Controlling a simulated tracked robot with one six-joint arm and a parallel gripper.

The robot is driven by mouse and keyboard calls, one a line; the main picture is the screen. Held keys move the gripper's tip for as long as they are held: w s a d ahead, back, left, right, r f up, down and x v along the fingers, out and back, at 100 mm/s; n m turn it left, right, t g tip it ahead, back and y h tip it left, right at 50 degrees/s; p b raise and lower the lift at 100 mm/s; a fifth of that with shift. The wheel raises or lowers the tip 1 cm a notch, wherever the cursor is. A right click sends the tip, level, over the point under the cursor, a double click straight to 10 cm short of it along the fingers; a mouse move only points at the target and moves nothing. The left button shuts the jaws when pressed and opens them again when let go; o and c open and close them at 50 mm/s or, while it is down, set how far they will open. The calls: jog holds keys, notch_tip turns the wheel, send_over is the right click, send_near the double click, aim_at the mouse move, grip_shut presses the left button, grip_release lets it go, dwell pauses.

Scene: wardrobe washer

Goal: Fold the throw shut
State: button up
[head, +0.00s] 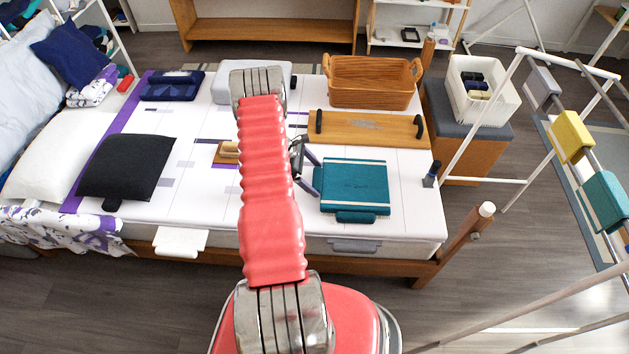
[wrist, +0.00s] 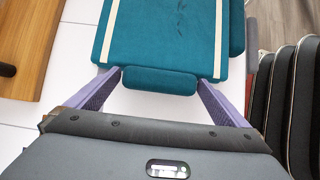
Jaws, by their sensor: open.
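The teal throw (head: 355,184) lies flat on the white bed top, right of centre in the head view, with cream stripes near its far and near edges. It fills the upper part of the wrist view (wrist: 170,35). A padded teal tab (wrist: 160,80) sticks out from its edge, between my purple fingers. My gripper (head: 314,168) is at the throw's left edge in the head view, open, with a finger on each side of that tab. I cannot tell whether the fingers touch it. Another teal flap (head: 356,217) shows at the throw's near edge.
A wooden board with black handles (head: 366,128) lies just behind the throw, with a wicker basket (head: 371,82) beyond. A small dark bottle (head: 432,174) stands right of it. A black cushion (head: 127,167) lies far left.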

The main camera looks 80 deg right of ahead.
jog(key=v, duration=1.3)
jog(key=shift+r, duration=0.25)
